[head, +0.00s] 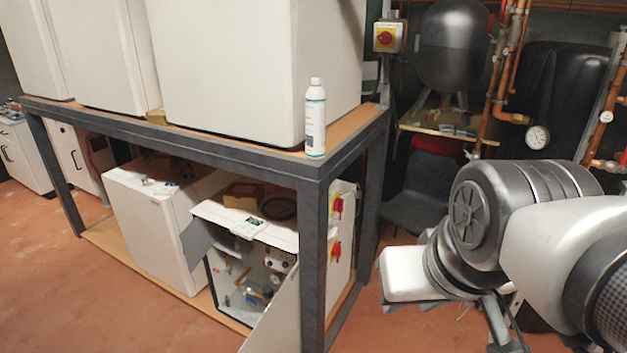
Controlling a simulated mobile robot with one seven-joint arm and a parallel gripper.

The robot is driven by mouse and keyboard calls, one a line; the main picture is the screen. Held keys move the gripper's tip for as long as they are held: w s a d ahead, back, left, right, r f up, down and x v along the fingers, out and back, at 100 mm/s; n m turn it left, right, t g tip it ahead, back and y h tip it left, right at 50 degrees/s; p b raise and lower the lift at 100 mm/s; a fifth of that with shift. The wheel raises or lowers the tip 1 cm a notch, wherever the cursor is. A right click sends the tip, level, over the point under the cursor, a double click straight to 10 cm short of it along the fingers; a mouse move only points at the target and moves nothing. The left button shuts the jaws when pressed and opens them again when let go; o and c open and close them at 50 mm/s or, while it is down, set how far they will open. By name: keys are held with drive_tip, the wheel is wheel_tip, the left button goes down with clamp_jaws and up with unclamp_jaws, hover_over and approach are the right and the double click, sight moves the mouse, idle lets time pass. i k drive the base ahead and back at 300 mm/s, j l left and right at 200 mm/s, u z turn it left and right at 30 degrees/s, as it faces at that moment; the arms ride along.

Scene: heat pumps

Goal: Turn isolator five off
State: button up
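Several isolators with a red knob on a yellow face are in the head view; I cannot read any number on them. One isolator (387,38) is on a pale box on the post at the upper right of the bench. An upper isolator (337,207) and a lower isolator (335,251) are on the right side of the open unit (275,237) under the bench, partly seen edge-on. The knob positions are too small to tell. My arm reaches in from the right, apart from all of them. I cannot make out my gripper's fingertips.
The dark bench frame (312,250) stands between the open unit and the floor. A white bottle (315,120) stands on the bench's front corner. A dark chair (415,185), copper pipes (497,70) and a gauge (537,137) are behind my arm. The left floor is clear.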

sight(336, 249)
drive_tip(key=u, duration=0.35)
drive_tip(key=i+l+u, duration=0.15)
drive_tip(key=u, duration=0.15)
drive_tip(key=l+u, duration=0.3)
drive_tip(key=i+l+u, duration=0.15)
drive_tip(key=l+u, duration=0.15)
drive_tip(key=l, duration=0.15)
drive_tip(key=l+u, duration=0.3)
drive_tip(key=l, duration=1.6)
drive_tip(key=i+l, duration=0.15)
drive_tip(key=l, duration=0.65)
drive_tip(key=z, duration=1.8)
drive_tip(key=k+j, duration=0.35)
drive_tip(key=j, duration=0.15)
